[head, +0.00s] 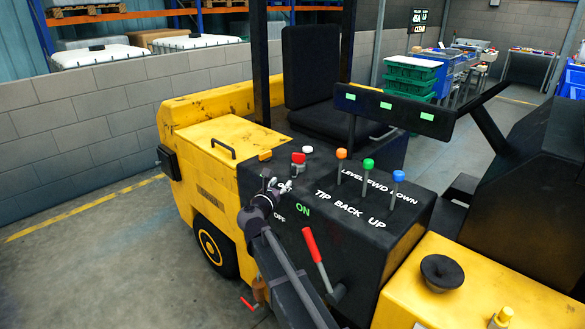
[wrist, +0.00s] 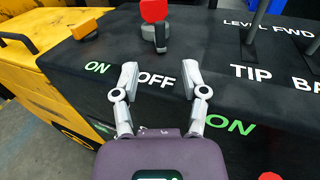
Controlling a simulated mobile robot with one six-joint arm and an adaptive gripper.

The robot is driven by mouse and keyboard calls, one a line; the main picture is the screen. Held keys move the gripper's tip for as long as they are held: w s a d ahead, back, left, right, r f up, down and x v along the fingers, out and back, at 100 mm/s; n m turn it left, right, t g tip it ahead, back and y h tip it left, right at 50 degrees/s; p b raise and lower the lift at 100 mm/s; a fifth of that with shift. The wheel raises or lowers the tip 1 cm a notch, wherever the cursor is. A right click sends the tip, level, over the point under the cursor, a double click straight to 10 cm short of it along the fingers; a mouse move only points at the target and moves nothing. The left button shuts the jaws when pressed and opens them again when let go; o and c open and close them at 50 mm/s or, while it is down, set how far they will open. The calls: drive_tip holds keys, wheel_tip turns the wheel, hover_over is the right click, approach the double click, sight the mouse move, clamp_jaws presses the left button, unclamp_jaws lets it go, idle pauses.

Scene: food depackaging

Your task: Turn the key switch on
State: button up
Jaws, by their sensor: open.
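The black control panel (head: 262,172) of a yellow vehicle carries white and green ON and OFF lettering. A red and white control (head: 299,160) shows behind my gripper in the head view. My gripper (wrist: 160,85) is open and empty, its fingers on either side of the white OFF label. It also shows in the head view (head: 277,184), above the panel's near left part, apart from the controls.
Orange, green and blue knobbed levers (head: 369,166) stand to the right on the panel. A red-handled lever (head: 311,246) rises at the near side. An orange block (wrist: 66,21) sits at the left. A horizontal bar with green lights (head: 386,105) spans the back right.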

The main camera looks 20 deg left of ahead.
sight(294, 167)
drive_tip(key=w, duration=1.1)
drive_tip(key=shift+w+d, duration=0.15)
drive_tip(key=shift+w, duration=0.15)
clamp_jaws()
